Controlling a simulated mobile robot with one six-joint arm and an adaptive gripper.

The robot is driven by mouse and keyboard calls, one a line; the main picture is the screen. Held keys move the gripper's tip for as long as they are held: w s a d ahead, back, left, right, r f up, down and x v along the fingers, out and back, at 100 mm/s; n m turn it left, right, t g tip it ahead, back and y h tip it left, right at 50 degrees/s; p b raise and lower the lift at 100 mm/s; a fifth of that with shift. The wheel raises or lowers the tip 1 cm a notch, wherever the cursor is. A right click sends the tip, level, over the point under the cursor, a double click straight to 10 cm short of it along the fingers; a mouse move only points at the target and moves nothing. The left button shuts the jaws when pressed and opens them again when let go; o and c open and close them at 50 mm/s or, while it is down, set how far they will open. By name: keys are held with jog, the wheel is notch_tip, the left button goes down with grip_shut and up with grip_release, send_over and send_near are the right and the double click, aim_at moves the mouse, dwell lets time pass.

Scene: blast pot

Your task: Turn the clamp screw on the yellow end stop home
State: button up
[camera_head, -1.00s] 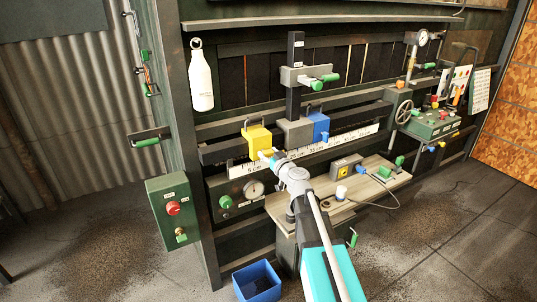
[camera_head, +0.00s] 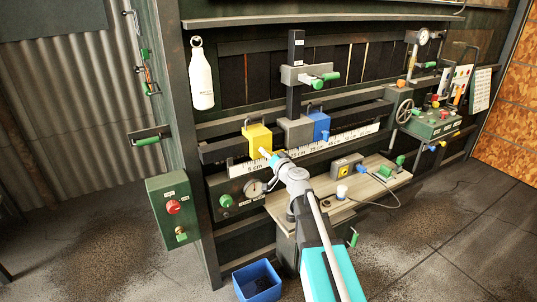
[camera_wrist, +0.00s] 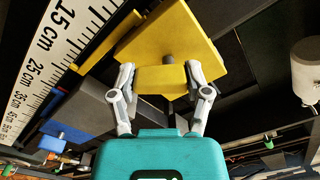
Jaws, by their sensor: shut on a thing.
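The yellow end stop (camera_head: 257,137) sits on the dark rail at the left, above the white scale; it also fills the upper middle of the wrist view (camera_wrist: 180,32). Its clamp screw shows in the wrist view as a yellow head (camera_wrist: 162,80) on a short dark shank at the stop's face. My gripper (camera_wrist: 160,76) is shut on this head, one finger at each side. In the head view my gripper (camera_head: 267,154) reaches the stop's front, and the screw is hidden there. I cannot tell how deep the screw sits.
A grey block (camera_head: 296,131) and a blue stop (camera_head: 319,126) stand on the rail to the right. The scale (camera_head: 300,152) runs just below. A pressure gauge (camera_head: 255,188) and a wooden shelf (camera_head: 375,190) lie lower. A blue bin (camera_head: 257,282) is on the floor.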

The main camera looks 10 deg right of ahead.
jog(key=m, duration=0.4)
jog(key=shift+a+f+m, duration=0.1)
jog(key=shift+a+m, duration=0.1)
jog(key=shift+m, duration=0.1)
jog(key=m, duration=0.5)
jog(key=shift+s+a, duration=0.1)
jog(key=shift+a, duration=0.1)
jog(key=o, duration=1.2)
jog(key=shift+c, duration=0.2)
jog(key=shift+s, duration=0.1)
jog(key=v, duration=1.2)
